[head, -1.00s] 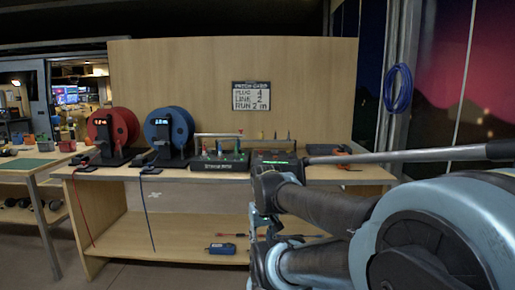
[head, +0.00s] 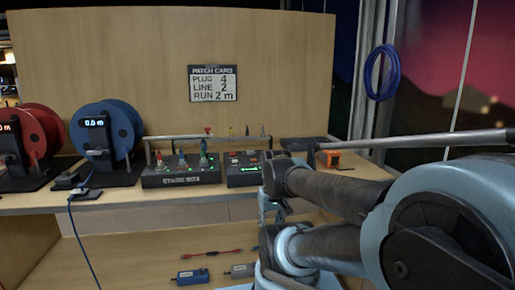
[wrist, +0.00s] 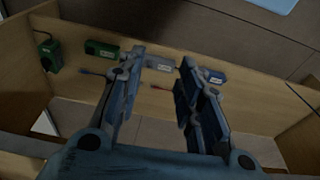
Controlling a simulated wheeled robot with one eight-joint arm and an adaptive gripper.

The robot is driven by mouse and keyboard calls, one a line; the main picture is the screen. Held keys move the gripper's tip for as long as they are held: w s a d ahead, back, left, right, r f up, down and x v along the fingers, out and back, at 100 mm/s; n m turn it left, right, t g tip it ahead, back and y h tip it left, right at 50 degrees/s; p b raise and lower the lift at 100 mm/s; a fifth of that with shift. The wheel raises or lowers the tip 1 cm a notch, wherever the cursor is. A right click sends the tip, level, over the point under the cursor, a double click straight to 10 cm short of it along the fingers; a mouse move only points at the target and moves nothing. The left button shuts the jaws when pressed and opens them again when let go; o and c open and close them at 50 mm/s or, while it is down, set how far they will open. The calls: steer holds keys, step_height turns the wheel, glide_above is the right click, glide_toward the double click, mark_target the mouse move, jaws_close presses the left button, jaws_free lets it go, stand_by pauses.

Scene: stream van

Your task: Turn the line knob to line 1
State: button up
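A dark control box (head: 243,170) with a small green display stands on the bench, right next to the stage box (head: 180,172). The line knob cannot be made out at this size; it may be on one of these boxes. The stage box has several plugs with coloured tops standing in it. The patch card (head: 213,84) on the back panel reads plug 4, line 2, run 2 m. My gripper (wrist: 162,62) is open and empty in the wrist view, over a lower shelf. In the head view my arm covers the bench just right of the control box.
A red reel (head: 32,140) and a blue reel (head: 107,135) stand at the left on the bench. An orange tool (head: 343,159) lies at the right end. The lower shelf holds a blue box (head: 192,276) and a red cable (head: 212,252). Blue cable (head: 381,72) hangs at the right.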

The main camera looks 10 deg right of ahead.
steer(key=shift+w+d, duration=0.1)
steer(key=shift+w, duration=0.1)
steer(key=shift+o, duration=1)
steer(key=o, duration=0.3)
step_height(320, 180, up, 2)
steer(key=shift+s, duration=0.1)
step_height(320, 180, up, 28)
steer(key=m+g, duration=0.2)
steer(key=m, duration=0.4)
glide_above(250, 150)
steer(key=f, duration=1.6)
steer(key=shift+w+d+f, duration=0.1)
steer(key=shift+w+f, duration=0.15)
steer(key=shift+w, duration=0.05)
